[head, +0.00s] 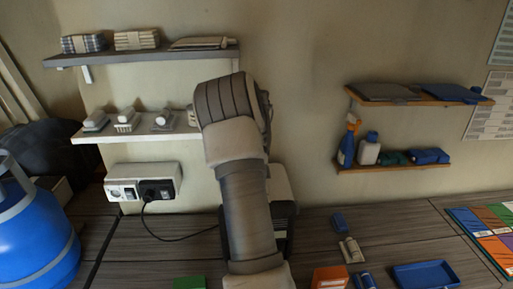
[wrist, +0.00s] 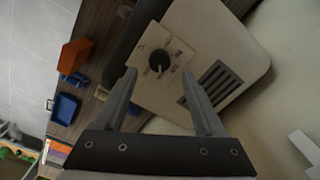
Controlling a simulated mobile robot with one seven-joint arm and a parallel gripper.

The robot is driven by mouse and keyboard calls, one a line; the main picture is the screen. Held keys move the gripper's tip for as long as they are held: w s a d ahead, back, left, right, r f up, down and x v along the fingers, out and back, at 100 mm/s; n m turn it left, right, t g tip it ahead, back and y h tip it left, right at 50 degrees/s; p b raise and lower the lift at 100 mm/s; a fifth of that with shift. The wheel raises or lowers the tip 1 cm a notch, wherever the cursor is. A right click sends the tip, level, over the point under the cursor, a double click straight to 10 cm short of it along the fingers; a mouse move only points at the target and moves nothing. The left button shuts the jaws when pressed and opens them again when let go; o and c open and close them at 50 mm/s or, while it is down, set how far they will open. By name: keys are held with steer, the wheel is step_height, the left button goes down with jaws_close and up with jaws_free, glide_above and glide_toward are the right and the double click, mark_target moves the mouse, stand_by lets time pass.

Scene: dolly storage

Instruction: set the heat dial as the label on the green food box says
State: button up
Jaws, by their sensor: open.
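The heat dial (wrist: 159,61) is a round dark-rimmed knob on a pale square plate, on the cream front of an appliance (wrist: 220,45) with a slotted vent. My gripper (wrist: 158,74) is open and empty, its fingertips apart on either side of the dial in the wrist view. I cannot tell how near they are in depth, or which mark the dial points to. In the head view my arm hides most of the appliance (head: 281,188) and my gripper. A green box (head: 189,283) is cut by the bottom edge; its label cannot be read.
A socket box (head: 143,183) with a plugged-in cable is on the wall at left, beside a blue gas bottle (head: 38,235). Wall shelves hang left and right. An orange box (head: 330,277) and a blue tray (head: 425,262) lie at the front right of the worktop.

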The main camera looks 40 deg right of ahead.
step_height(320, 180, up, 12)
stand_by(0.3)
steer(key=shift+r, duration=0.15)
stand_by(0.5)
steer(key=s+a+r+n+t, duration=0.1)
steer(key=s+a+r+n, duration=0.15)
steer(key=a, duration=0.55)
steer(key=s+a+r+n+t, duration=0.1)
steer(key=a+r+n, duration=0.25)
steer(key=a, duration=0.35)
steer(key=s+a+r+n+t, duration=0.1)
steer(key=s+a+r+n, duration=0.15)
steer(key=a, duration=0.55)
steer(key=s+a+f+n+t, duration=0.1)
steer(key=s+a+f+n, duration=0.1)
steer(key=s+a+n, duration=0.3)
steer(key=s+a+f+n+t, duration=0.1)
steer(key=s+a+f+n, duration=0.1)
steer(key=s+a+n, duration=0.4)
steer(key=s+a, duration=0.3)
steer(key=shift+a+f+t, duration=0.3)
steer(key=shift+f, duration=0.1)
